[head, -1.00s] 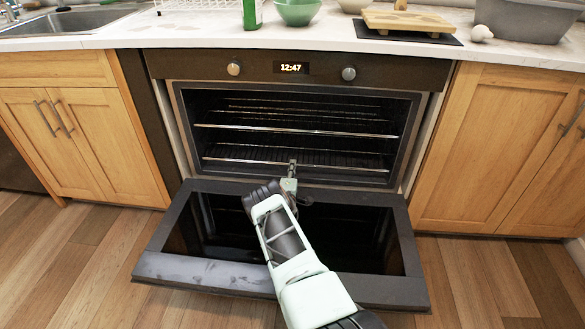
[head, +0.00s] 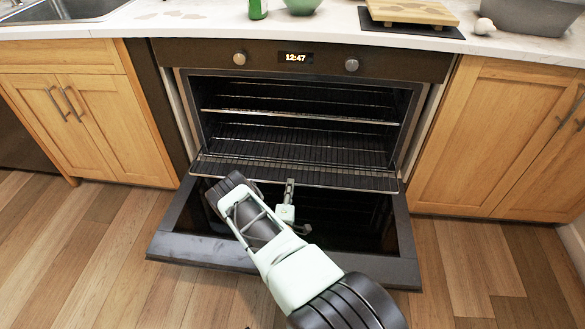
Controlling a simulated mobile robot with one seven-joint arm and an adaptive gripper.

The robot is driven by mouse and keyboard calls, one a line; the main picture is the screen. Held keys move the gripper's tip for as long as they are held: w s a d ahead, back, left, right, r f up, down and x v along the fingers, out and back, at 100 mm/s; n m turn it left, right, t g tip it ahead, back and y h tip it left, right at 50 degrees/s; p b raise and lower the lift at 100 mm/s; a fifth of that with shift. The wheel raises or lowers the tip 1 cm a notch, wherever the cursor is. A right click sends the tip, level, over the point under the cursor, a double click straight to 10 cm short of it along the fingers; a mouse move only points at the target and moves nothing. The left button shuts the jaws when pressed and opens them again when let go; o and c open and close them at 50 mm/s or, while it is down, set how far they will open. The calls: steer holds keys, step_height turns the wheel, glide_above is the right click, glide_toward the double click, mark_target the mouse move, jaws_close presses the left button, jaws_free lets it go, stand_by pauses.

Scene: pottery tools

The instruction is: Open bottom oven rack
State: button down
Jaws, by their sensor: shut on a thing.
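The oven (head: 296,60) has its door (head: 215,248) folded down flat in front. The bottom rack (head: 240,152) is slid partly out, its front bar over the inner edge of the open door. The upper rack (head: 300,115) sits inside the oven. My gripper (head: 290,184) is shut on the front bar of the bottom rack, near its middle. The fingertips are small in the picture and the arm comes up from the lower right.
Wooden cabinets (head: 92,120) stand left and another cabinet (head: 495,145) stands right of the oven. The counter above holds a green bowl (head: 302,6), a cutting board (head: 413,10) and a grey tub (head: 530,15). The wooden floor (head: 110,235) around the door is clear.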

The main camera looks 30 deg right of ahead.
steer(key=shift+p+v, duration=0.3)
steer(key=shift+v, duration=2.4)
steer(key=c, duration=2)
jaws_free()
steer(key=shift+c, duration=0.2)
